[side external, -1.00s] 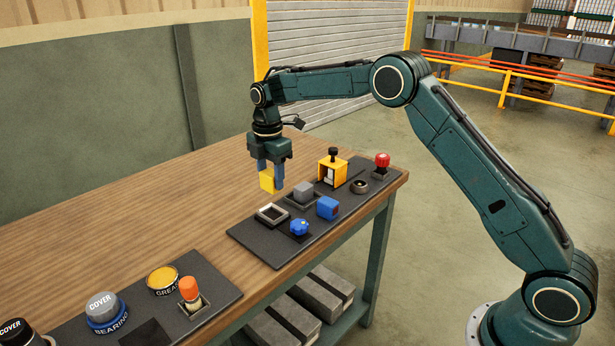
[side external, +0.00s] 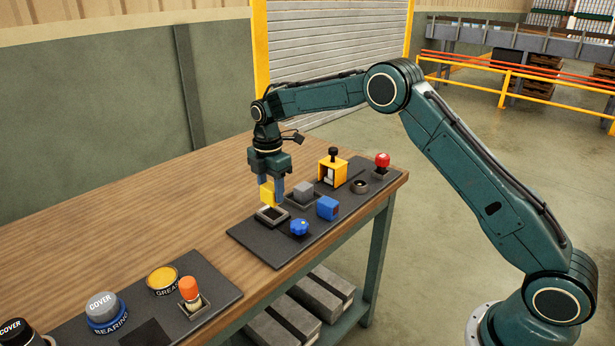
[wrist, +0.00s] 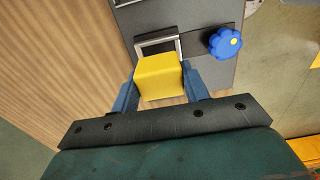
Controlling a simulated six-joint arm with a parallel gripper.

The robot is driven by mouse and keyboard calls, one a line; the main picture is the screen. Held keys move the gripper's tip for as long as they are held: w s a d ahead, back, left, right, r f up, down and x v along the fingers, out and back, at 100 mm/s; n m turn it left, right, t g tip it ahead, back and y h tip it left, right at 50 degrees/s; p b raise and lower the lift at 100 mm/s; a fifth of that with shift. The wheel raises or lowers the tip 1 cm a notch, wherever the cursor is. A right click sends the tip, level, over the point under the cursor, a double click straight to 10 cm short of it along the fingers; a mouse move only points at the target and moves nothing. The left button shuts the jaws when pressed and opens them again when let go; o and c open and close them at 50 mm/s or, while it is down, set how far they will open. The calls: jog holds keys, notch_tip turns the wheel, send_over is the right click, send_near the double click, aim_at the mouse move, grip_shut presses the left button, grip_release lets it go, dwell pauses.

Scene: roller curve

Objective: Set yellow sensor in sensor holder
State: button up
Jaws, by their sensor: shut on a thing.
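The yellow sensor (side external: 267,193) is a yellow block held between the blue fingers of my gripper (side external: 270,198). In the wrist view the sensor (wrist: 160,77) sits between both fingers of my gripper (wrist: 161,90). An empty-looking square frame with a pale rim, likely the sensor holder (side external: 271,216), is on the dark mat just below the sensor. In the wrist view the holder (wrist: 158,43) shows just beyond the sensor, which hides its near part. The sensor appears above the holder's rim; I cannot tell whether they touch.
A blue knob (side external: 299,228) stands close beside the holder. A grey block (side external: 304,190), a blue block (side external: 328,208), a yellow housing (side external: 333,171) and a red button (side external: 382,161) share the mat. Bare wooden table (side external: 150,215) lies to the left.

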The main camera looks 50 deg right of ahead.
aim_at(272, 201)
jog(key=shift+f, duration=1.7)
jog(key=shift+f, duration=0.4)
dwell(1.0)
jog(key=o, duration=1.1)
jog(key=shift+c, duration=0.2)
jog(key=shift+c, duration=0.5)
jog(key=shift+r, duration=0.15)
jog(key=shift+r, duration=3.4)
